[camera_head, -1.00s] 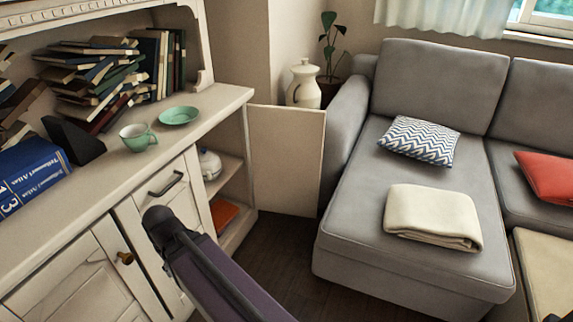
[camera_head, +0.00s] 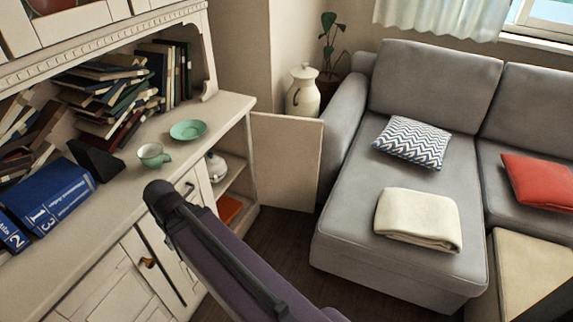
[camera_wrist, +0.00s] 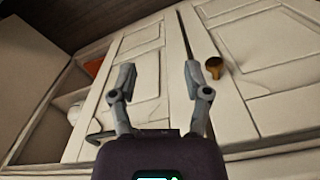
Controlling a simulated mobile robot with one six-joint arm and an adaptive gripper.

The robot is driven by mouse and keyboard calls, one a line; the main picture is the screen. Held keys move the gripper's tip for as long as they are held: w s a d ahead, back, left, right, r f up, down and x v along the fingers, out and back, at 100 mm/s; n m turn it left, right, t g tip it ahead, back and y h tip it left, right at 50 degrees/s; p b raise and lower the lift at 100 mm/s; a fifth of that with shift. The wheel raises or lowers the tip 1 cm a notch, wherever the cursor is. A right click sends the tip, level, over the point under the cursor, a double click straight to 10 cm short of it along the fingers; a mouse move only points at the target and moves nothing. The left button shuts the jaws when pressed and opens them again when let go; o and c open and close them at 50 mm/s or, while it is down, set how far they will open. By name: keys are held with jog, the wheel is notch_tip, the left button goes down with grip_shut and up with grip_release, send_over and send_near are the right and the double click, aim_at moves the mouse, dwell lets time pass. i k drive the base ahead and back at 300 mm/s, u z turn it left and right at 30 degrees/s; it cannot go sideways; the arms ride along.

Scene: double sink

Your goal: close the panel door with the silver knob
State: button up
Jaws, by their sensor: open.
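The open panel door (camera_head: 285,160) stands swung out at the far right end of the white cabinet, its plain beige face toward me. No silver knob shows on it. In the wrist view, a plain beige panel (camera_wrist: 25,75) at the far left looks like the same door. My gripper (camera_wrist: 160,75) is open and empty in the wrist view, its two fingers spread in front of the closed cabinet fronts, apart from the open door. The fingers do not show in the head view.
A closed cabinet door has a brass knob (camera_head: 148,262), right of my gripper in the wrist view (camera_wrist: 214,67). The open compartment holds a white pot (camera_head: 215,166) and an orange item (camera_head: 229,208). A cup (camera_head: 153,155) stands on the counter. A grey sofa (camera_head: 350,240) stands right of the door.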

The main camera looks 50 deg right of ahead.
aim_at(286, 149)
jog(key=k, duration=0.65)
jog(key=z, duration=0.1)
jog(key=i, duration=0.55)
jog(key=z, duration=0.7)
jog(key=i, duration=0.7)
jog(key=z, duration=0.4)
